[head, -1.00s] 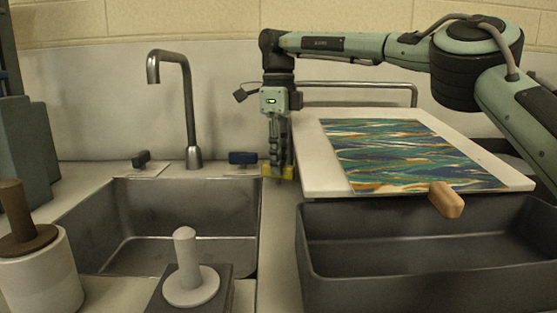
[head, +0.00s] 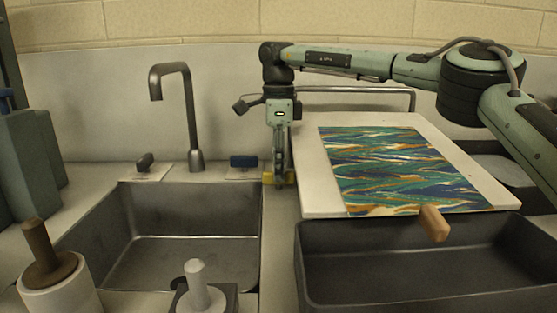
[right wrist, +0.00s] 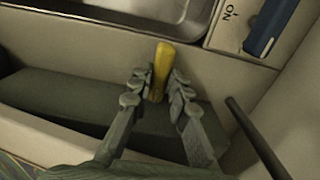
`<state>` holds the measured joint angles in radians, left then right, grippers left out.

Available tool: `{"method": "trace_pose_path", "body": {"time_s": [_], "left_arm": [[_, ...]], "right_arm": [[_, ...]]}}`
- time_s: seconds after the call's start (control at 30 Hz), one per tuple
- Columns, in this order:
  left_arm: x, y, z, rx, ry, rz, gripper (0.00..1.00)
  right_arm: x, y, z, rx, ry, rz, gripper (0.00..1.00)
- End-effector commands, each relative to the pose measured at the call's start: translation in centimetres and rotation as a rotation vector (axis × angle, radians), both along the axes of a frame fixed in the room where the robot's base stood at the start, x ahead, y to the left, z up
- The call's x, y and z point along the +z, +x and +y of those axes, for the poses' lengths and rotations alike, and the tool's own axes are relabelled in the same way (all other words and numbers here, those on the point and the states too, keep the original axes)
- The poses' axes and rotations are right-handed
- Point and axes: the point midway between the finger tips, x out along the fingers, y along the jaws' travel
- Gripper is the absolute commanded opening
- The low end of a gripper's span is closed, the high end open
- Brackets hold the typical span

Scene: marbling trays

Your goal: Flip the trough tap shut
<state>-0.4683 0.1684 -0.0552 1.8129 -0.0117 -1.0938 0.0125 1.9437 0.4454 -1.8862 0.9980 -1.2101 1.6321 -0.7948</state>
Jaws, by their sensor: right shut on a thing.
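A yellow tap lever (head: 268,178) sits low at the back of the counter, between the left sink and the trough on the right. My right gripper (head: 279,181) reaches down to it from above. In the right wrist view, the yellow lever (right wrist: 161,68) stands between the fingertips of my right gripper (right wrist: 155,88), which are shut on it. Its far end sticks out past the fingers towards the sink. The lever's base is hidden. The dark trough (head: 306,268) lies at the front right. My left gripper is not in view.
A blue tap lever (head: 243,161) and a dark lever (head: 145,161) flank the tall spout (head: 193,115) behind the sink (head: 190,195). Handled pots stand front left.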

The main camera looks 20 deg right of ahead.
Motion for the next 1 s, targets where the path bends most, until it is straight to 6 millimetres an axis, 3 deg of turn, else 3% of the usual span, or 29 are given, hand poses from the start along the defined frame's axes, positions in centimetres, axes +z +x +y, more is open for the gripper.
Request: {"method": "trace_pose_path", "body": {"time_s": [0.23,0.27,0.43,0.77,1.0], "left_arm": [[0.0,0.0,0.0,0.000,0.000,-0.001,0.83],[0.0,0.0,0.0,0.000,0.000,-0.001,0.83],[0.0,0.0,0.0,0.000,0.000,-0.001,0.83],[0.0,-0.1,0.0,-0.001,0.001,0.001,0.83],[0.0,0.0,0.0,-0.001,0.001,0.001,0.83]], "right_arm": [[0.0,0.0,0.1,0.004,0.000,-0.002,0.00],[0.0,0.0,0.1,0.004,0.000,-0.002,0.18],[0.0,0.0,0.0,0.002,0.001,-0.001,0.38],[0.3,0.0,0.0,0.001,0.000,-0.002,0.38],[4.0,0.1,0.1,0.000,0.000,-0.004,0.38]]}}
